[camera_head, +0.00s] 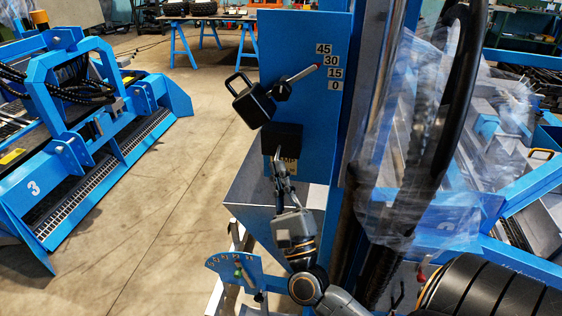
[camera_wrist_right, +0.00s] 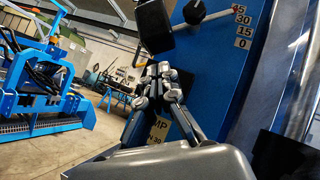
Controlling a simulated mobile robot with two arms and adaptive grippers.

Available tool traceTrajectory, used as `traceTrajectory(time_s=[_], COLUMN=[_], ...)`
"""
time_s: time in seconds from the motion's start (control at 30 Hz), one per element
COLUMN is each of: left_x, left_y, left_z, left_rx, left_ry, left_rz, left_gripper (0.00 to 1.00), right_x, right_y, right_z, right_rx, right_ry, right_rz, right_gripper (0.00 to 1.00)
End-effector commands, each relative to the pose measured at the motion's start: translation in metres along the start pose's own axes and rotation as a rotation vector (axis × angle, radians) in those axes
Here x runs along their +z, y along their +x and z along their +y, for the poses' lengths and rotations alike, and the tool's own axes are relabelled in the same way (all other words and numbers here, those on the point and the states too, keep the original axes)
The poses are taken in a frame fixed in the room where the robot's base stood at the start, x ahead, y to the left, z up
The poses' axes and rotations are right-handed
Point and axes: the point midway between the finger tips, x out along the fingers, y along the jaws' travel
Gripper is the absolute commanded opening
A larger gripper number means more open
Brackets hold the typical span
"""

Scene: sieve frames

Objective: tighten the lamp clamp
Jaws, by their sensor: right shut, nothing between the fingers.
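A blue panel (camera_head: 305,30) carries a scale marked 45, 30, 15 and 0. A black lamp (camera_head: 253,106) with a loop handle hangs tilted at its left edge. A black clamp knob (camera_head: 281,91) joins it to a lever with a red tip (camera_head: 318,67), which points near 30. In the right wrist view the lamp (camera_wrist_right: 155,25) and knob (camera_wrist_right: 194,12) lie above the fingers. My right gripper (camera_head: 279,157) is shut and empty, below the knob, in front of a black block (camera_head: 283,132) and a label. Its fingertips also show in the right wrist view (camera_wrist_right: 160,70). My left gripper is not in view.
Clear plastic film (camera_head: 410,150) and a thick black hose (camera_head: 455,100) hang right of the panel. A smaller blue scale plate (camera_head: 220,264) sits below left. A blue machine marked 3 (camera_head: 60,190) stands on the floor at left. Open floor lies between.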

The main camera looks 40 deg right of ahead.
Motion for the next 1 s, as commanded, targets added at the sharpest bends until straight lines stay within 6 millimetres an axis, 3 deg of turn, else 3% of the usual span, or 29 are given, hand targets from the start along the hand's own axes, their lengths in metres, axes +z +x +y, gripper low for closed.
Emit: traceTrajectory(time_s=[0.2,0.4,1.0], left_x=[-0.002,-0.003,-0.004], left_y=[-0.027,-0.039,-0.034], left_z=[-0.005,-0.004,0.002], left_rx=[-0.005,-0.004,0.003], left_ry=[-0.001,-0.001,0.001], left_rz=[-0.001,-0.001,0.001], left_gripper=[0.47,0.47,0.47], right_x=[0.003,0.002,0.001], right_y=[0.046,0.072,0.082], right_z=[-0.003,-0.001,0.004], right_rx=[-0.001,0.001,-0.013], right_ry=[-0.004,-0.006,0.01], right_rz=[-0.001,-0.002,0.0], right_gripper=[0.0,0.0,0.0])
